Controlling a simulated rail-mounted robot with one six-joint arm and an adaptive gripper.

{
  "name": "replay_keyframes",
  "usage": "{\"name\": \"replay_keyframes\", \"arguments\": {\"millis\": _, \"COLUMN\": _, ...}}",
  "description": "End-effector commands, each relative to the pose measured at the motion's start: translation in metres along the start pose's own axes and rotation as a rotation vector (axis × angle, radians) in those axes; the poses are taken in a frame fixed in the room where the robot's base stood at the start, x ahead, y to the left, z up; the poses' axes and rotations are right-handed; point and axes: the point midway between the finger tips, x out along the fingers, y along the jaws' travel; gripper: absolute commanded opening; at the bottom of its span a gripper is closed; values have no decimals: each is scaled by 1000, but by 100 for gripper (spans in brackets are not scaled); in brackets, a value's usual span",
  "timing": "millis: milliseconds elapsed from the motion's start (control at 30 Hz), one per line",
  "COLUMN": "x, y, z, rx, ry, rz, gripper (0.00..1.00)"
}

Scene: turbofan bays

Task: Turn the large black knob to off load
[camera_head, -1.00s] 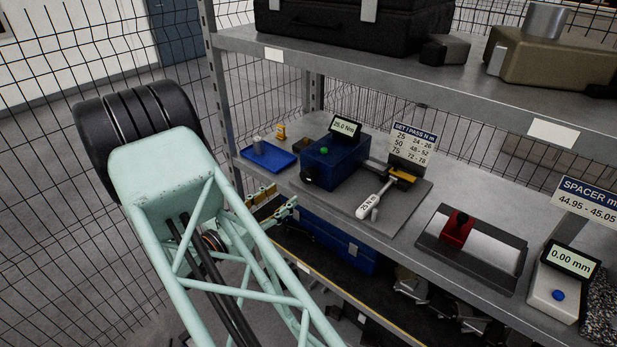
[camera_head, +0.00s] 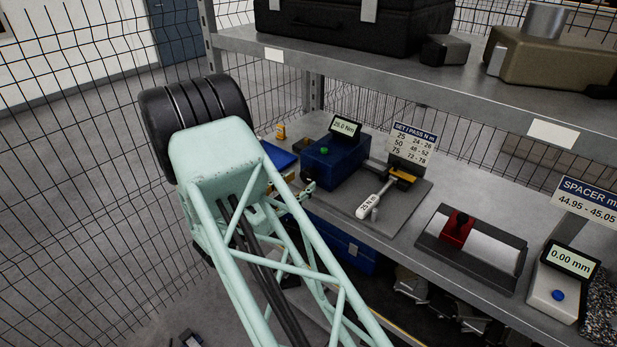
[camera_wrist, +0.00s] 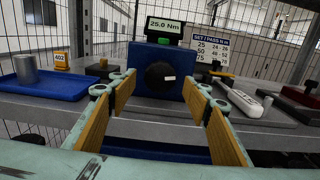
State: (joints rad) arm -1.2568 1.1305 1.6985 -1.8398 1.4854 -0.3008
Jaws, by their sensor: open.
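The large black knob (camera_wrist: 159,76) is on the front face of a blue tester box (camera_wrist: 140,56) in the wrist view; a pale mark on it points right. A display (camera_wrist: 164,25) on top of the box reads 25.0 Nm. My gripper (camera_wrist: 162,87) is open, its two tan-padded fingers on either side of the knob in the picture. It appears to be a little short of the knob, not touching it. A green button (camera_head: 324,150) is on top of the box.
A blue tray (camera_wrist: 44,86) with a grey cylinder is left of the box. A torque wrench (camera_wrist: 241,102) marked 25 N m and a SET / PASS sign (camera_wrist: 218,49) are right. A red-clamp fixture (camera_head: 457,229) stands further right. The upper shelf (camera_head: 400,80) runs above.

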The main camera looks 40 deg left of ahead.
Motion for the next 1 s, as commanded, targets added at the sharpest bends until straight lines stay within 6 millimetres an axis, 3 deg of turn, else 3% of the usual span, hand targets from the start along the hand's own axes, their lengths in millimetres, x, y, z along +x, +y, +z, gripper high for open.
{"name": "replay_keyframes", "arguments": {"millis": 200, "x": 28, "y": -1, "z": 0, "rx": 1, "ry": 1, "rz": -1, "gripper": 45}}
{"name": "replay_keyframes", "arguments": {"millis": 400, "x": 45, "y": 0, "z": 0, "rx": 0, "ry": 0, "rz": 0, "gripper": 45}}
{"name": "replay_keyframes", "arguments": {"millis": 867, "x": 52, "y": 0, "z": 0, "rx": 0, "ry": 0, "rz": 0, "gripper": 45}}
{"name": "replay_keyframes", "arguments": {"millis": 1000, "x": 52, "y": 0, "z": 0, "rx": 0, "ry": 0, "rz": 0, "gripper": 35}}
